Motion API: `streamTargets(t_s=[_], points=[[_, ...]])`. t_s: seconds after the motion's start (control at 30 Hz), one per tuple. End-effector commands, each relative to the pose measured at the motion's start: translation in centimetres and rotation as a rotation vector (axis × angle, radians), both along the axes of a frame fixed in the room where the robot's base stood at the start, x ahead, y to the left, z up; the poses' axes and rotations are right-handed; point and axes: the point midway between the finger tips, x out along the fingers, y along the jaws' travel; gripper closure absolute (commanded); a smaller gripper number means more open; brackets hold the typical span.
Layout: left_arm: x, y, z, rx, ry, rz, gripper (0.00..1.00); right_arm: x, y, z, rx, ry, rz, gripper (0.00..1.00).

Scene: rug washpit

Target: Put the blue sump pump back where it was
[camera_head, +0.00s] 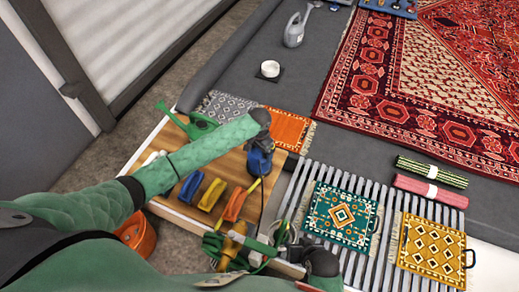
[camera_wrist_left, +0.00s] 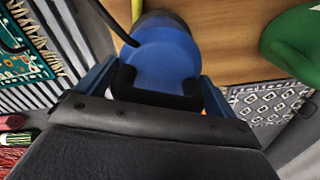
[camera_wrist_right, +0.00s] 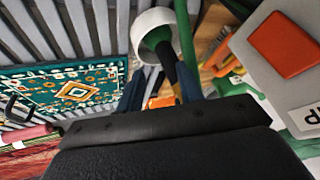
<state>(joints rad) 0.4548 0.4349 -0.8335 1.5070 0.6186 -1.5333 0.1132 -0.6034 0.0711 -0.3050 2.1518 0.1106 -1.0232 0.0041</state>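The blue sump pump (camera_head: 260,161) is over the wooden board, at its right part. A dark cable runs from it. In the left wrist view the pump (camera_wrist_left: 165,55) has a blue body and a black handle. My left gripper (camera_head: 261,143) is above the pump, its fingers (camera_wrist_left: 158,90) against both sides of the black handle. Whether the pump touches the board I cannot tell. My right gripper (camera_wrist_right: 160,92) is low at the board's front edge, its fingers apart. A white ring and a dark nozzle show beyond them; no grip on either is visible.
The wooden board (camera_head: 222,172) holds blue, yellow and orange brushes (camera_head: 213,194) and a green can (camera_head: 200,124). Small rugs (camera_head: 342,215) lie on the grey slats to the right. Rolled rugs (camera_head: 431,190) and a large red rug (camera_head: 425,75) lie farther right.

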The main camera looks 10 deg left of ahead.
Motion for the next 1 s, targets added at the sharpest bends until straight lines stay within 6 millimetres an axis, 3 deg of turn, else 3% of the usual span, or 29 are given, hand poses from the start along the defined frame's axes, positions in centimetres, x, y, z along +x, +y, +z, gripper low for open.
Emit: streamTargets(t_s=[0.37,1.0], points=[[0.0,0.0,0.5,0.001,-0.001,0.0,0.0,0.1,0.0,-0.1,0.0,-0.002,-0.001,0.64],[0.1,0.0,10.9,-0.001,-0.001,0.0,0.0,0.1,0.0,0.4,0.001,-0.004,0.0,0.64]])
